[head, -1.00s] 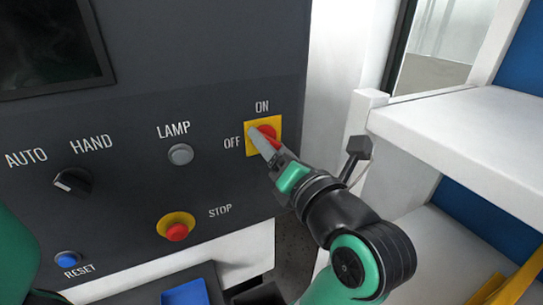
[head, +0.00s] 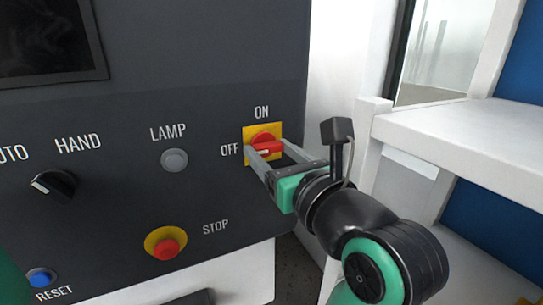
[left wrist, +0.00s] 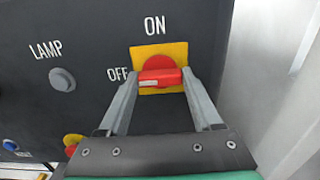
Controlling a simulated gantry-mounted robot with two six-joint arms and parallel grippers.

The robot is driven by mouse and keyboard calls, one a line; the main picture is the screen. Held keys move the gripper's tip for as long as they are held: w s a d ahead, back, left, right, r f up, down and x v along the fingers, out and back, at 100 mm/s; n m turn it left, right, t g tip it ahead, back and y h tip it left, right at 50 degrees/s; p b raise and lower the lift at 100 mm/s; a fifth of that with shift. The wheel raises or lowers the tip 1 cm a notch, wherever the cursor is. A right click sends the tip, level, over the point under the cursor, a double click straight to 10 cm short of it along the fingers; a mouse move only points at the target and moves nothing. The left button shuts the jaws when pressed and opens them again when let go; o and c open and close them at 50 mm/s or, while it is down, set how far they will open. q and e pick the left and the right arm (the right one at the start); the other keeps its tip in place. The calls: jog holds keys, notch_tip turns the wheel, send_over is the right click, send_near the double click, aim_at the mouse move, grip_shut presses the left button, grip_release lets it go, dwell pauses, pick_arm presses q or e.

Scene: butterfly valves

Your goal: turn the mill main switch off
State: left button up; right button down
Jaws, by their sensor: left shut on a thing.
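The main switch is a red rotary knob with a red handle (head: 265,148) on a square yellow plate (head: 249,133), right of the middle of the dark panel. ON is printed above the plate and OFF to its left. The handle (left wrist: 160,78) lies about level in the left wrist view, in line with OFF. My left gripper (head: 268,151) comes from the lower right. It is shut on the handle, with one grey finger at each end of it, as the left wrist view (left wrist: 161,76) shows. My right gripper is not in view.
The panel also carries a LAMP button (head: 174,160), a black HAND/AUTO selector (head: 54,186), a red STOP button (head: 166,248) and a blue RESET button (head: 40,278). A white shelf (head: 465,135) stands close on the right.

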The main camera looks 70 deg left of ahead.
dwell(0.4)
pick_arm(q)
jog(key=o, duration=1.4)
jog(key=d, duration=0.7)
jog(key=w+d, duration=0.1)
jog(key=d, duration=0.3)
jog(key=shift+w+d, duration=0.1)
jog(key=shift+d, duration=0.2)
